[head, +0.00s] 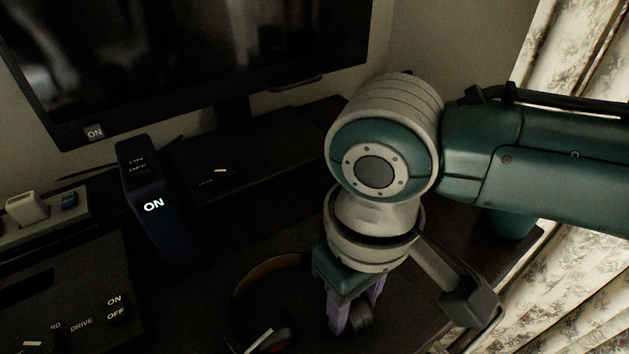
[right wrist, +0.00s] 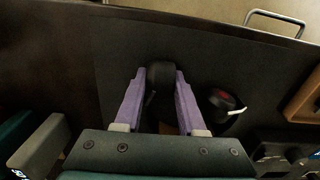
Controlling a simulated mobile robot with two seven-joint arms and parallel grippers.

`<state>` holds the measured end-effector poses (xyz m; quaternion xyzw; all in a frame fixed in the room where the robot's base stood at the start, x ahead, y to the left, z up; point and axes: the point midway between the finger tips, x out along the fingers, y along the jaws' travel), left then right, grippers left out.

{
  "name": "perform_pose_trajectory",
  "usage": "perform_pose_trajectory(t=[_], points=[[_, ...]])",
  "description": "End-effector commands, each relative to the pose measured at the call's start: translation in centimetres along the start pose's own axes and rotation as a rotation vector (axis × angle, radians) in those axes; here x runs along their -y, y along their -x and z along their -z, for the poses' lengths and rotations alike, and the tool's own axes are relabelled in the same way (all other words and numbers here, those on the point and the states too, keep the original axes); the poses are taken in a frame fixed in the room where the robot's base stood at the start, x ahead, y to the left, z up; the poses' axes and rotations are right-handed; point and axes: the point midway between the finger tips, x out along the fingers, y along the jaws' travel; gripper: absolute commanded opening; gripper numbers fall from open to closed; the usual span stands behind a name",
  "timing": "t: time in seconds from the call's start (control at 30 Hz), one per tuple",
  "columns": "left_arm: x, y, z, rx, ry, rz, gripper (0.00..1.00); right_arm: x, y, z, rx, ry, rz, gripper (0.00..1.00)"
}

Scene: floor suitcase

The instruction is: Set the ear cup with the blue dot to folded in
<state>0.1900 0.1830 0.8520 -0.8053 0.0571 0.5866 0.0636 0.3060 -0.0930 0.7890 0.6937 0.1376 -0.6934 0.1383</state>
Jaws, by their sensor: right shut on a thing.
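The headphones lie on the dark desk, and their brown-lined headband (head: 262,275) shows at the bottom of the head view. One ear cup with a red mark (head: 281,347) is at the lower edge; it also shows in the right wrist view (right wrist: 221,98), right of my fingers. My right gripper (head: 352,322), with purple fingers, points down and is shut on the other, dark ear cup (right wrist: 160,76). No blue dot is visible on the held cup, and its fold angle is hard to tell. My left gripper is not in view.
A monitor (head: 200,60) stands at the back. A dark blue box with an ON label (head: 153,205) and a panel with a DRIVE switch (head: 70,300) are on the left. A power strip (head: 45,225) lies behind. Curtains (head: 575,285) hang beyond the desk's right edge.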

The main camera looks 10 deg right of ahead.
Motion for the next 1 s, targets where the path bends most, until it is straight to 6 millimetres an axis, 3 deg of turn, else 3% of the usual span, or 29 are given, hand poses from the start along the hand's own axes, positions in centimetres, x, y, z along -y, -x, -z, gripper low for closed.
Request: perform_pose_trajectory(t=[0.37,0.7,1.0], points=[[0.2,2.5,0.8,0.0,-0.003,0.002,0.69,0.6,0.5,0.1,0.006,-0.157,0.003,0.0],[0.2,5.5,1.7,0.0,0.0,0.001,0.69,1.4,0.4,0.8,0.006,-0.467,0.004,0.0],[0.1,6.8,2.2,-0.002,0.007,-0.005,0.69,1.8,0.2,1.6,0.004,-0.752,0.004,0.0]])
